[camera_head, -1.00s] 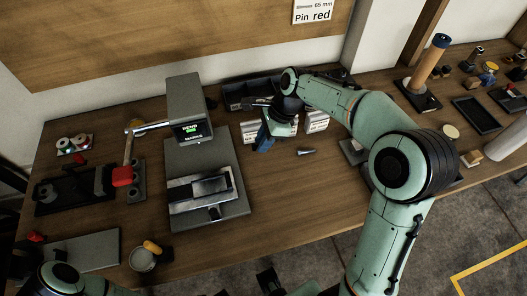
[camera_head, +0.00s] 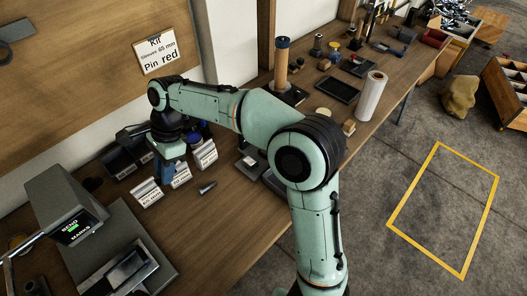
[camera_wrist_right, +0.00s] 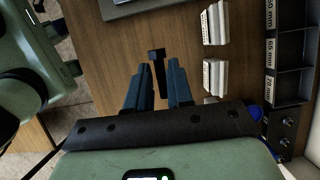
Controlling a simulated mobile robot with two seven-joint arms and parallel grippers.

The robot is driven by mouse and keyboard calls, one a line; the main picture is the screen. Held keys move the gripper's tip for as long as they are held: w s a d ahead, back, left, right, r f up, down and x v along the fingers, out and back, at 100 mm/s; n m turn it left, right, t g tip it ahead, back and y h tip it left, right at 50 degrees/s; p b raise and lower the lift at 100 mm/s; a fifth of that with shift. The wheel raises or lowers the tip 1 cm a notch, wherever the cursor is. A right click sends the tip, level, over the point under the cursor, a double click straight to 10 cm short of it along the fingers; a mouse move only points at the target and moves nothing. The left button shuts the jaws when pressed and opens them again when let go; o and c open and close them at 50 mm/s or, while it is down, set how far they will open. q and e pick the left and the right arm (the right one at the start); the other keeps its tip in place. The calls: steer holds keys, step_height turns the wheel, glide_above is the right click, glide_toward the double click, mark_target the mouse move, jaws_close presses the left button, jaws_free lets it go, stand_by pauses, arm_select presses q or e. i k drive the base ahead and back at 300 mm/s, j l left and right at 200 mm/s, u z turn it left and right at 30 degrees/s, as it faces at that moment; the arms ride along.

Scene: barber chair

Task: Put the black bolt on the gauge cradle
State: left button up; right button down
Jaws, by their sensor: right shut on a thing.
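My right gripper (camera_head: 161,176) points down over the bench beside white label cards; its blue fingers show in the wrist view (camera_wrist_right: 157,72). It is shut on the black bolt (camera_wrist_right: 157,54), whose wide dark end sticks out past the fingertips. In the head view the bolt cannot be made out. The gauge, with a lit green display (camera_head: 74,226), stands at lower left. A metal cradle (camera_head: 128,272) sits on its grey base plate, partly cut off by the frame and apart from the gripper. My left gripper is out of view.
White label cards (camera_head: 205,154) and dark bins (camera_head: 118,160) stand close around the right gripper. A small grey metal piece (camera_head: 207,188) lies in front. An orange post (camera_head: 281,65) and white roll (camera_head: 371,97) stand farther right. The bench front is clear.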

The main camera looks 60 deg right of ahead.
mark_target(259, 157)
steer(key=k+l, duration=0.1)
steer(key=l, duration=0.4)
steer(key=k+l, duration=0.1)
steer(key=l, duration=0.35)
steer(key=k+l, duration=0.1)
steer(key=l, duration=0.4)
